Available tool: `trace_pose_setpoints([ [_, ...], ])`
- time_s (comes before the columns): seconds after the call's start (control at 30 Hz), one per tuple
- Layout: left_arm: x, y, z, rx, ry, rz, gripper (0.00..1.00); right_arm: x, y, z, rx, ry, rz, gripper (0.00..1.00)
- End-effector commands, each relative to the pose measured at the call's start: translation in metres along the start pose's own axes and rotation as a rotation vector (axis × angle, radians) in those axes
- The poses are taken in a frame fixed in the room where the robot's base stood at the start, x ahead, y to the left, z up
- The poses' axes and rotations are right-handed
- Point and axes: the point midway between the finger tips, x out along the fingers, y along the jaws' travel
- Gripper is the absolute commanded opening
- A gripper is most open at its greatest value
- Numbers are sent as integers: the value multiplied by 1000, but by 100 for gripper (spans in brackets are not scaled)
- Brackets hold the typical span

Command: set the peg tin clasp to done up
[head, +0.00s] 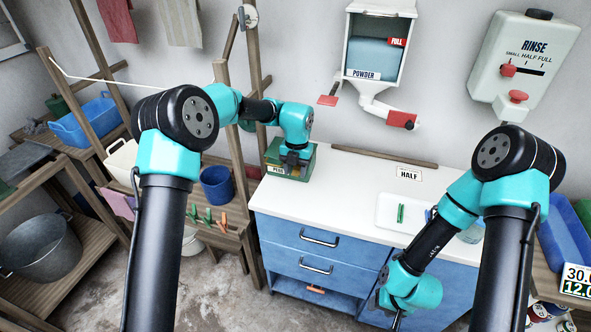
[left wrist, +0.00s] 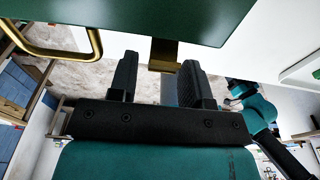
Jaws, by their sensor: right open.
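The green peg tin (head: 304,158) with a yellow label stands at the back left of the white worktop. My left gripper (head: 292,160) is right at its near side and hides part of it. In the left wrist view the tin's dark green face (left wrist: 190,18) fills the top, with a brass clasp (left wrist: 164,54) at its edge and a brass handle (left wrist: 95,42) at left. The left fingers are apart and empty, with the clasp showing in the gap; contact cannot be told. Whether the clasp is latched is unclear. My right gripper (head: 396,319) is open, low before the blue cabinet.
The worktop (head: 330,195) is clear right of the tin. A white tray (head: 390,212) with a green peg lies further right. The powder dispenser (head: 374,58) hangs above.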

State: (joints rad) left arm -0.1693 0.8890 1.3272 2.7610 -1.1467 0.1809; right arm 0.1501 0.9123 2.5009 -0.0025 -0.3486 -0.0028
Motion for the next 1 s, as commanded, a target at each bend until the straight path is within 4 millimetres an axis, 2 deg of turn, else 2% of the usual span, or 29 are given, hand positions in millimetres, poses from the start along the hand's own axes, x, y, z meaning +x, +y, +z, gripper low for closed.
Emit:
trace_pose_setpoints([
  [0.3, 0, 0, 0, 0, 0, 0, 51, 0, 0, 0, 0, 0, 0, 51],
  [0.47, -8, 0, 0, 0, 0, 0, 51, 0, 0, 0, 0, 0, 0, 51],
  [0.67, -35, 0, 0, -1, -4, 0, 51, 0, 0, 0, 0, 0, 0, 51],
  [1.0, -100, 0, 0, -1, -3, 0, 51, 0, 0, 0, 0, 0, 0, 51],
])
